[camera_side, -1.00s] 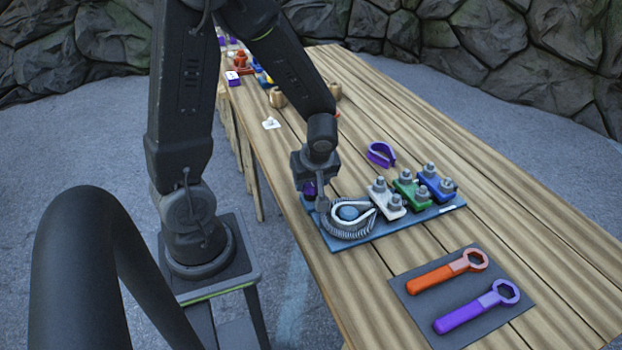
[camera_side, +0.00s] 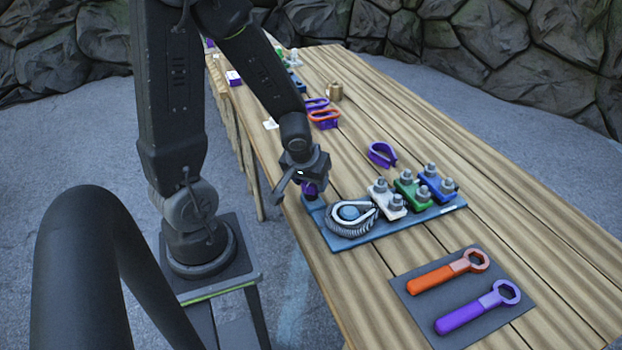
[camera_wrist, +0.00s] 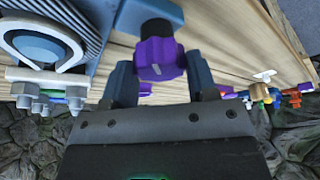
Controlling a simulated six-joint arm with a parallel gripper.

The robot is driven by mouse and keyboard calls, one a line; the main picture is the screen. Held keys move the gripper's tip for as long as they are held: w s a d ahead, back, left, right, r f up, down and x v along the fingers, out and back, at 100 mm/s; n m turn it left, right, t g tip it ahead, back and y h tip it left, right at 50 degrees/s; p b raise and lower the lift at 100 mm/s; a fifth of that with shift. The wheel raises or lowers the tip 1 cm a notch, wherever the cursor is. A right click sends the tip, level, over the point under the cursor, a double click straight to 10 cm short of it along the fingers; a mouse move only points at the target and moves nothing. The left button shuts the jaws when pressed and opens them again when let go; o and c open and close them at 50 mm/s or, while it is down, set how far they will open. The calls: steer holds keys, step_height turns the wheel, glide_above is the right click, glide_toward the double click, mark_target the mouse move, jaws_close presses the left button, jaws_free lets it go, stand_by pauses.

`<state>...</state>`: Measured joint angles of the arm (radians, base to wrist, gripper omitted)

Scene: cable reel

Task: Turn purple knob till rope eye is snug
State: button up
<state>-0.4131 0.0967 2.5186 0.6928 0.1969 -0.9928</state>
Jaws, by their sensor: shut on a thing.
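The purple knob (camera_side: 311,188) is at the left end of the blue base plate (camera_side: 385,233). It also shows in the wrist view (camera_wrist: 160,60), mounted on a dark blue block. My gripper (camera_wrist: 160,78) is shut on the knob, with a finger on each side of it; in the side view it partly hides the knob. The rope eye (camera_side: 334,221), a pale loop with grey rope coiled around it, sits beside the knob around a round blue-grey post (camera_side: 349,212). The loop also shows in the wrist view (camera_wrist: 12,42). I cannot tell how tightly it sits.
White, green (camera_side: 408,189) and blue clamp blocks with grey nuts stand on the plate, right of the rope eye. A purple shackle-like loop (camera_side: 381,154) lies behind them. Orange (camera_side: 447,270) and purple (camera_side: 478,306) wrenches lie on a dark mat in front. Small parts crowd the far end.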

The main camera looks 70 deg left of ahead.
steer(key=shift+m+h, duration=0.3)
steer(key=shift+m, duration=0.5)
steer(key=o, duration=0.9)
steer(key=shift+n, duration=0.4)
